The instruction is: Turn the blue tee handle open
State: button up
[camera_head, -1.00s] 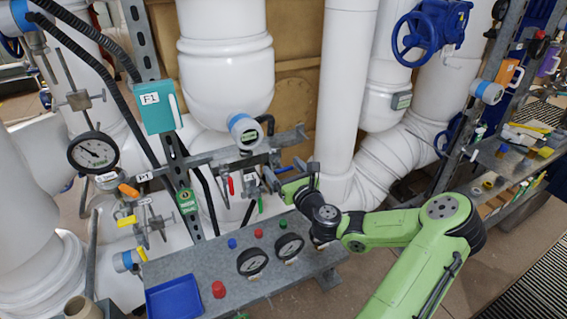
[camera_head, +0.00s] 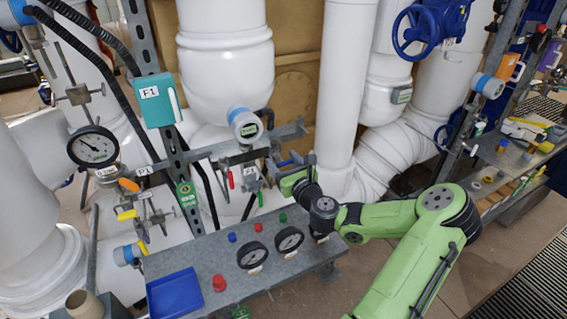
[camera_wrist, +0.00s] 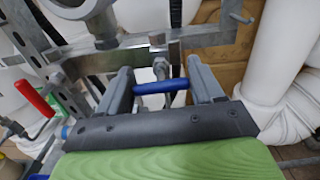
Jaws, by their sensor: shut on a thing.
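The blue tee handle (camera_wrist: 158,87) lies crosswise between my gripper's two grey fingers in the wrist view, its ends against them. It sits on a metal stem in front of a grey bracket. My gripper (camera_wrist: 160,88) is shut on this handle. In the head view the handle (camera_head: 286,163) is a small blue bar just beyond my gripper (camera_head: 290,172), partly hidden by it. The exact turn of the handle is hard to tell there.
A red lever (camera_wrist: 34,98) is at the left in the wrist view. A grey bench (camera_head: 205,247) with gauges, coloured knobs and a blue tray (camera_head: 174,294) stands below my arm. A thick white pipe (camera_head: 343,90) rises close behind, to the right.

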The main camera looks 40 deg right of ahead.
jog(key=n+b, duration=0.1)
jog(key=n, duration=0.3)
jog(key=shift+a+n+b, duration=0.1)
jog(key=shift+n+b, duration=0.2)
jog(key=n+b, duration=0.2)
jog(key=n, duration=0.2)
jog(key=shift+f+n, duration=0.15)
jog(key=shift+n, duration=0.15)
jog(key=n+b, duration=0.4)
jog(key=n, duration=0.1)
jog(key=shift+w+a+f, duration=0.1)
jog(key=shift+a, duration=0.05)
jog(key=shift+n+b, duration=1.3)
jog(key=shift+n, duration=0.2)
jog(key=shift+c, duration=0.3)
jog(key=o, duration=1)
